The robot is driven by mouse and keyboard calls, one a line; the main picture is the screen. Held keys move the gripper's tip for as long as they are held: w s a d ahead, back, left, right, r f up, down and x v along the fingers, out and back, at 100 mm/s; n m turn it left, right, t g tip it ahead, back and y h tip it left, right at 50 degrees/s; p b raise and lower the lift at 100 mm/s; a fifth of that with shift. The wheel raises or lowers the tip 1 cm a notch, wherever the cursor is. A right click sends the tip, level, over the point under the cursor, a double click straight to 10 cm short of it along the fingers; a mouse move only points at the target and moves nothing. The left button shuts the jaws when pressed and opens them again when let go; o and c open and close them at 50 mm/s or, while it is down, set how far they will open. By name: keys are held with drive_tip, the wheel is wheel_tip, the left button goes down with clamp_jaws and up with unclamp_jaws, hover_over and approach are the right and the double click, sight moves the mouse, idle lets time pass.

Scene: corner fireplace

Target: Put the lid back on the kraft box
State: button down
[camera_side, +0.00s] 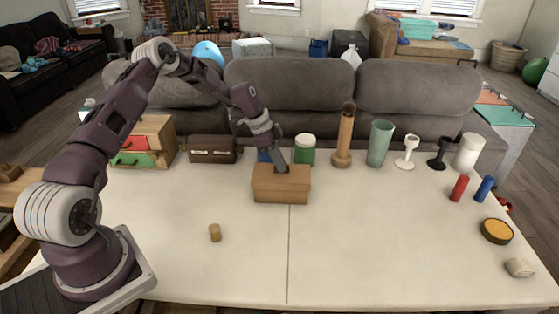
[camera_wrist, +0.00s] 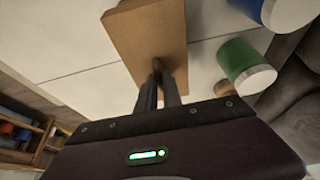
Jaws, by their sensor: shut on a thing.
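The kraft box (camera_side: 281,196) stands upright near the middle of the white table. Its brown lid (camera_side: 296,179) lies over the top of the box, roughly level and lined up with it; I cannot tell whether it is fully seated. In the wrist view the lid (camera_wrist: 146,30) fills the upper middle and hides the box below. My gripper (camera_side: 281,168) is above the box, its fingers pointing down at the middle of the lid. In the wrist view my gripper (camera_wrist: 157,68) is shut on the lid's grip, which the fingertips mostly hide.
A green jar (camera_side: 304,150) stands close behind the box, with a blue container (camera_side: 264,156) beside it. A wooden vase (camera_side: 345,140) and a green glass (camera_side: 380,145) stand behind right. A small cork-like cylinder (camera_side: 215,232) is front left. The table front is mostly clear.

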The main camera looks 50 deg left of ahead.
drive_tip(key=shift+f, duration=1)
drive_tip(key=c, duration=1.4)
unclamp_jaws()
drive_tip(key=shift+c, duration=0.2)
drive_tip(key=v, duration=0.7)
drive_tip(key=shift+r, duration=0.1)
